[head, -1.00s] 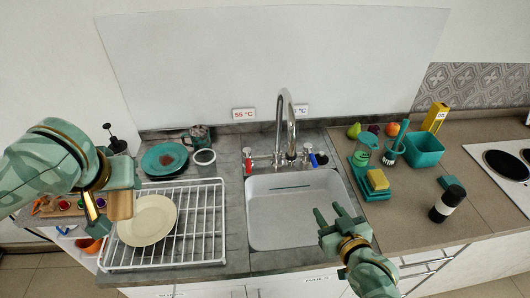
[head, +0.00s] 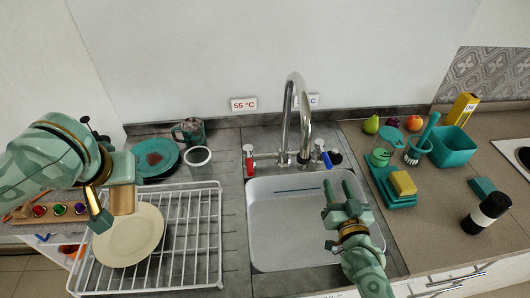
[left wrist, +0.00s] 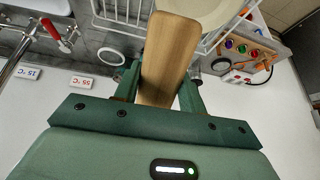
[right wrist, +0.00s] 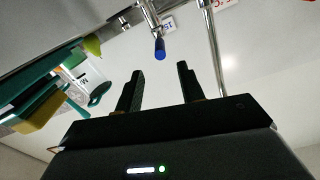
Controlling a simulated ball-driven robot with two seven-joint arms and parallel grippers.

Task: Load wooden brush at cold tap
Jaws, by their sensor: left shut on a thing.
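The wooden brush (head: 123,199) is a flat light-wood block in the head view; in the left wrist view its wooden face (left wrist: 168,60) shows between the fingers. My left gripper (head: 108,206) is shut on it, above the left side of the dish rack. Its bristles are not visible. The cold tap (head: 327,160) has a blue lever, right of the chrome spout. It also shows in the right wrist view (right wrist: 159,48), ahead of the fingers. My right gripper (head: 343,187) is open and empty over the right side of the sink, apart from the lever.
The white sink (head: 285,230) is empty. The dish rack (head: 200,240) holds a cream plate (head: 130,235). The red hot tap (head: 248,160) is left of the spout (head: 292,105). A sponge (head: 403,183), green bin (head: 450,146) and black-and-white bottle (head: 486,213) stand right.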

